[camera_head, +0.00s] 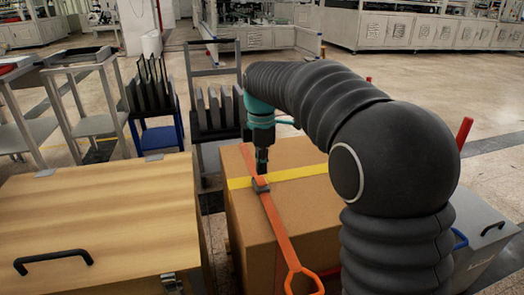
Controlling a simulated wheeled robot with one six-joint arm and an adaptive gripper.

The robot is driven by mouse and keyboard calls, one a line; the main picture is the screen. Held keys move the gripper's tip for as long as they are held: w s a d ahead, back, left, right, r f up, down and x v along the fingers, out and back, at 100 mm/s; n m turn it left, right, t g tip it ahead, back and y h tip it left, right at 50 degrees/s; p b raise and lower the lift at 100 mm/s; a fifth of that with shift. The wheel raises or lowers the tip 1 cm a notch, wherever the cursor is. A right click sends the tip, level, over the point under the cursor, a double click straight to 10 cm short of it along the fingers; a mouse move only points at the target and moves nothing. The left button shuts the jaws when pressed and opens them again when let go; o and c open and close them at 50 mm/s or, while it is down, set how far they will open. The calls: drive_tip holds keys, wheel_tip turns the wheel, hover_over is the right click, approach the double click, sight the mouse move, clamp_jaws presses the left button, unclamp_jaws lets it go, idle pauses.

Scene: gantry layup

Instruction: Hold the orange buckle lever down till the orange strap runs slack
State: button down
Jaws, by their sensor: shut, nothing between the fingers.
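An orange strap (274,222) runs over the top of a cardboard box (318,210) and looks straight. A dark buckle (260,185) sits on the strap near the yellow band (305,173); its lever is too small to make out. An orange loop (303,280) shows at the strap's near end. My gripper (262,172) points straight down with its fingers shut, right above the buckle. I cannot tell whether the fingertips touch it. My arm hides the box's right side.
A wooden-topped case (100,215) with a black handle stands left of the box. A grey case (480,240) stands at the right. Carts with dark panels (150,85) stand behind. Open floor lies beyond the box.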

sight(261, 183)
drive_tip(key=shift+f, duration=1.5)
drive_tip(key=f+b, duration=0.1)
drive_tip(key=b, duration=0.1)
drive_tip(key=shift+s+f+t+b, duration=0.15)
drive_tip(key=shift+t+b, duration=0.15)
drive_tip(key=shift+t, duration=0.1)
drive_tip(key=shift+r+p, duration=0.25)
drive_tip(key=shift+p, duration=0.05)
drive_tip(key=shift+r+p, duration=0.75)
drive_tip(key=shift+r+p, duration=0.55)
drive_tip(key=shift+r, duration=0.05)
wheel_tip(261, 183, up, 13)
drive_tip(key=p, duration=0.1)
